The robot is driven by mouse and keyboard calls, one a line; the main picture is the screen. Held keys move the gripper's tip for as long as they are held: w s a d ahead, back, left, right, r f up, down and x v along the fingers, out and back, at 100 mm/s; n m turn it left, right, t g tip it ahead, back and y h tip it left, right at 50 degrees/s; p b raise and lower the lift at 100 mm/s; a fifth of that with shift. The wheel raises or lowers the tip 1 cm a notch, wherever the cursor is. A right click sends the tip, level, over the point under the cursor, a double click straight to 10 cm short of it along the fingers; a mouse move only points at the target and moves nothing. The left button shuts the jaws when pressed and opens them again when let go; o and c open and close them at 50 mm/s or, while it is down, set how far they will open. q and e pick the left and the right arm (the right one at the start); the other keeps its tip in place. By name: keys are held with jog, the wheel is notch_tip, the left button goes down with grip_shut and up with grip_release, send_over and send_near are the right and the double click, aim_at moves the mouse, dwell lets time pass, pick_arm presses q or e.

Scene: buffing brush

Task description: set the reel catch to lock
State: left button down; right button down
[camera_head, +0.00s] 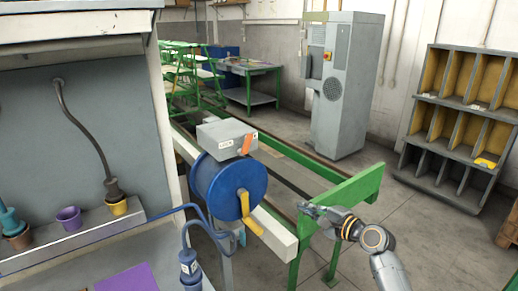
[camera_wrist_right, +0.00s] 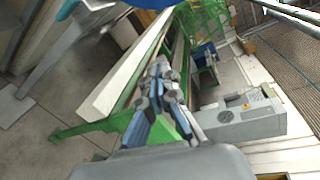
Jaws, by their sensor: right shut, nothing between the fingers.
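The blue cable reel (camera_head: 232,188) has a yellow crank (camera_head: 248,212) on its face. A grey box (camera_head: 222,133) sits on top of the reel, with a white label reading "LOCK" toward the left of its front. An orange lever (camera_head: 248,143) stands near the right end of that front, apart from the label and leaning slightly. My right gripper (camera_head: 308,209) is shut and empty, to the right of the reel and lower than the box, by the green frame. Its shut fingers (camera_wrist_right: 162,82) show in the right wrist view, with the reel's blue edge (camera_wrist_right: 150,4) at the top. My left gripper is out of view.
A green frame (camera_head: 340,192) with pale rails stands beside the reel. A grey cabinet (camera_head: 345,80) and cubbyholes (camera_head: 455,133) stand behind; open floor lies between.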

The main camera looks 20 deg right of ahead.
aim_at(244, 144)
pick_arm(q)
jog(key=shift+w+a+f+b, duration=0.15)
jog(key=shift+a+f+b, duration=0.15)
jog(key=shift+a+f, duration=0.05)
pick_arm(e)
jog(key=s+a+r+y, duration=0.1)
jog(key=s+r+y, duration=0.1)
jog(key=r, duration=0.6)
jog(key=s+a+r+t+y, duration=0.1)
jog(key=s+a+r+y, duration=0.1)
jog(key=r, duration=0.7)
jog(key=shift+a+r+t, duration=0.15)
jog(key=shift+r+t, duration=0.05)
jog(key=shift+t, duration=0.1)
jog(key=shift+w, duration=0.1)
